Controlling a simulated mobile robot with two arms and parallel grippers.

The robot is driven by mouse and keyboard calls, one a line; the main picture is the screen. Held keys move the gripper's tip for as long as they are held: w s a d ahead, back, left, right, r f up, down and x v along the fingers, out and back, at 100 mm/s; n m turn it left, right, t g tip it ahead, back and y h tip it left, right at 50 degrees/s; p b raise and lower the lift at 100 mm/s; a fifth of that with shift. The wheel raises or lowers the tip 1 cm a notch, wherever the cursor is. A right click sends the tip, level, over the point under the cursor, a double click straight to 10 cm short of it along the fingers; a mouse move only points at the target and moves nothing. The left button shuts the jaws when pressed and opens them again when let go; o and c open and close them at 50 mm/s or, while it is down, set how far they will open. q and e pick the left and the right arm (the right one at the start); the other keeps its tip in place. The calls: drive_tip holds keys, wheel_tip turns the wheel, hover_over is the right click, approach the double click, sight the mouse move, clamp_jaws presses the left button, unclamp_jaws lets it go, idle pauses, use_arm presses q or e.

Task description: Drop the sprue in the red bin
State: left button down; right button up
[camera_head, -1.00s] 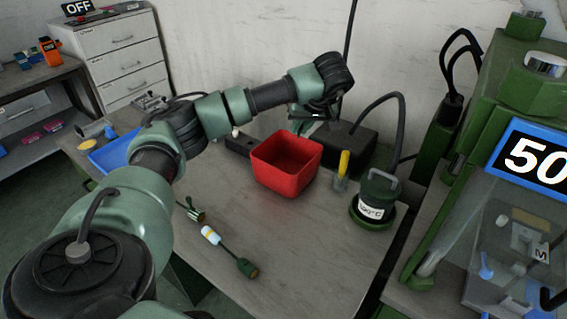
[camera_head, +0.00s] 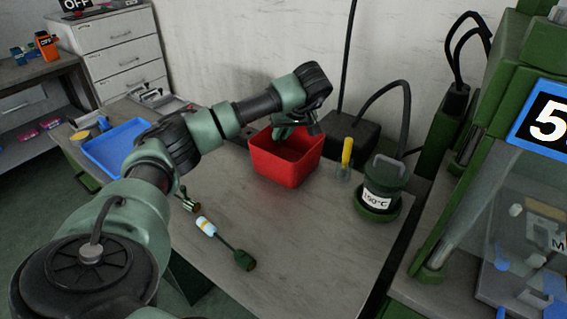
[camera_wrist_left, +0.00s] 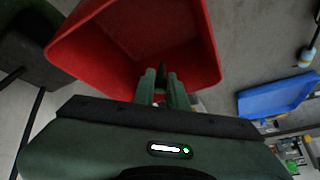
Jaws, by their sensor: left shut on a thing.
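The red bin (camera_head: 287,170) stands on the workbench, open at the top; it also fills the upper middle of the left wrist view (camera_wrist_left: 95,65). My left gripper (camera_head: 288,136) is over the bin's opening, at its back part. In the left wrist view, its two green fingers (camera_wrist_left: 160,78) point into the bin and are shut on a small dark piece, the sprue (camera_wrist_left: 161,68). Most of the sprue is hidden by the fingers. The bin floor that shows looks bare. My right gripper is not in view.
A hot pot marked with a temperature (camera_head: 381,190) and a yellow-handled tool (camera_head: 346,155) stand right of the bin. A blue tray (camera_head: 108,148) lies at the left.

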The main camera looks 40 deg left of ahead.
use_arm(q)
drive_tip(key=shift+f, duration=0.15)
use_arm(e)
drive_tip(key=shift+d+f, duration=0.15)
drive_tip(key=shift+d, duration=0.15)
use_arm(q)
drive_tip(key=c, duration=1.3)
unclamp_jaws()
drive_tip(key=shift+c, duration=0.2)
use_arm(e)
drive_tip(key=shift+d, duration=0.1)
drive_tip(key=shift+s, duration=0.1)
use_arm(q)
drive_tip(key=v, duration=0.7)
drive_tip(key=shift+d+r, duration=0.25)
drive_tip(key=shift+r, duration=0.1)
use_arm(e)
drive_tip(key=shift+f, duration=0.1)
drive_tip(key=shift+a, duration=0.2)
